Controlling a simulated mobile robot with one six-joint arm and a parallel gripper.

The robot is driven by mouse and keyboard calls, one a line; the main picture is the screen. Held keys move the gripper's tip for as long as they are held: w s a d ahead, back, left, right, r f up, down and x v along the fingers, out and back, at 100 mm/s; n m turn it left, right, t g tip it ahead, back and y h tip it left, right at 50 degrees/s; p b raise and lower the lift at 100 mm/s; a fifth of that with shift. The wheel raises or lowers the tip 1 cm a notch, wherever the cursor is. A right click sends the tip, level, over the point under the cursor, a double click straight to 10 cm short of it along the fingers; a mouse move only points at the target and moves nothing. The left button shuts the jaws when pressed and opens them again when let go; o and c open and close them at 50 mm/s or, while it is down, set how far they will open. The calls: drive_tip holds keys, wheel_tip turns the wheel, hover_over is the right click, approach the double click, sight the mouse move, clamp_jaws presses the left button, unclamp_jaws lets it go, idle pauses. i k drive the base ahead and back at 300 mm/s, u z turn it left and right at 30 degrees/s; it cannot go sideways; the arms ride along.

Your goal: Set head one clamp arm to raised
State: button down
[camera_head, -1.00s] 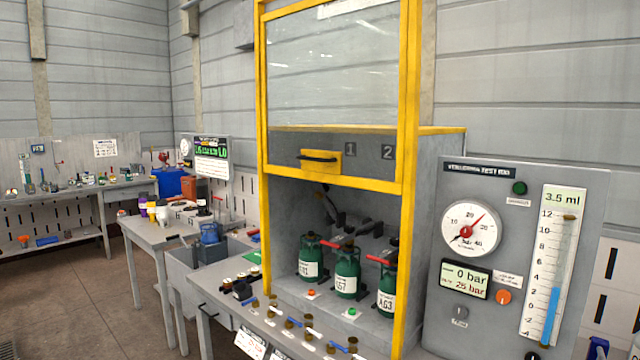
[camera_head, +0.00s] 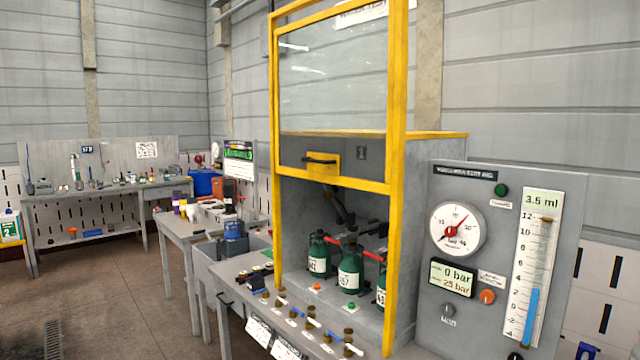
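A grey test cabinet with a yellow-framed clear guard (camera_head: 395,150) stands at the centre, the guard raised above the open bay. Inside the bay stand green cylinders with red handles: one at left (camera_head: 319,256), one in the middle (camera_head: 350,268), and one at right (camera_head: 381,284) partly hidden by the yellow post. Dark clamp arms show above them; the left one (camera_head: 340,208) slants down under head one, marked by the "1" plate (camera_head: 361,153). The "2" plate is hidden behind the frame. I cannot tell this arm's exact setting. My gripper is not in view.
A test panel (camera_head: 470,178) with gauge, display and measuring tube stands right of the cabinet. A bench edge with several small valves (camera_head: 311,324) runs in front. Side tables (camera_head: 185,228) with containers stand left. The brown floor (camera_head: 100,300) at left is clear.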

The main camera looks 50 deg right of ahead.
sight(329, 194)
drive_tip(key=z, duration=0.75)
drive_tip(key=i, duration=1.85)
drive_tip(key=u, duration=0.85)
